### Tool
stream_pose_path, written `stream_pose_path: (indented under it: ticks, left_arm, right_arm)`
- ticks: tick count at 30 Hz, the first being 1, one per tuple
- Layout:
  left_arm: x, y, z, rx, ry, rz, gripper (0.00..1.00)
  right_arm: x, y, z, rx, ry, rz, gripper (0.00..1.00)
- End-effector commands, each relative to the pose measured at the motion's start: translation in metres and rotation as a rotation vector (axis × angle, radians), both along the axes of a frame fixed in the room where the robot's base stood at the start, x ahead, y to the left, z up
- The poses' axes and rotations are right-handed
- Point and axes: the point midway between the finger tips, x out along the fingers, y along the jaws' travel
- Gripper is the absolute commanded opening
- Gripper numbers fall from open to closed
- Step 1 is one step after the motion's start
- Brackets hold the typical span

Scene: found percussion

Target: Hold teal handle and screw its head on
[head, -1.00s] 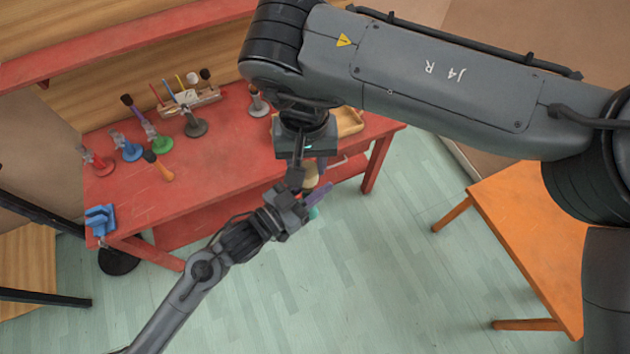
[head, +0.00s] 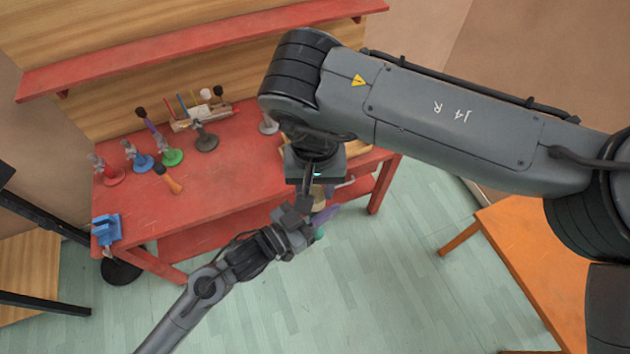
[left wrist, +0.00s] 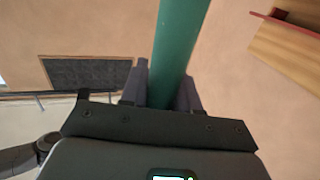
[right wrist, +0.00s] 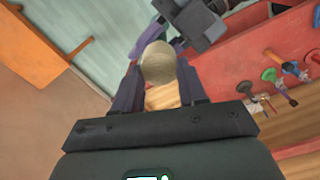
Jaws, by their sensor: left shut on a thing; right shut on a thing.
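The teal handle (left wrist: 175,50) stands between the fingers of my left gripper (left wrist: 160,92) in the left wrist view. In the head view, only a small teal end (head: 319,233) shows beside my left gripper (head: 312,219). My right gripper (right wrist: 158,85) is shut on a rounded beige head (right wrist: 158,62). The beige head (head: 319,199) is partly hidden by my right gripper (head: 312,196) in the head view. The two grippers are close together, the right above the left, off the red table's front edge. I cannot tell whether head and handle touch.
The red table (head: 235,180) carries coloured stands, a grey stand (head: 206,142), an orange-handled mallet (head: 168,179), a rack (head: 200,119) and a blue fixture (head: 106,229). An orange table (head: 520,255) stands at right. Open floor lies between the tables.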

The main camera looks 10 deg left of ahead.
Motion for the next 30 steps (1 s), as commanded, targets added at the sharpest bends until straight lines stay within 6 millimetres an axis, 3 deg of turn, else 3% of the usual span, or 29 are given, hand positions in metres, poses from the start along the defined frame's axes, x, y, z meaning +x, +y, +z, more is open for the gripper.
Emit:
stream_pose_path:
  ticks: [30]
  left_arm:
    - [0.0, 0.0, 0.0005, -0.001, -0.001, 0.0, 0.0]
  right_arm:
    - [-0.0001, 0.0, -0.0085, 0.001, 0.001, 0.0, 0.12]
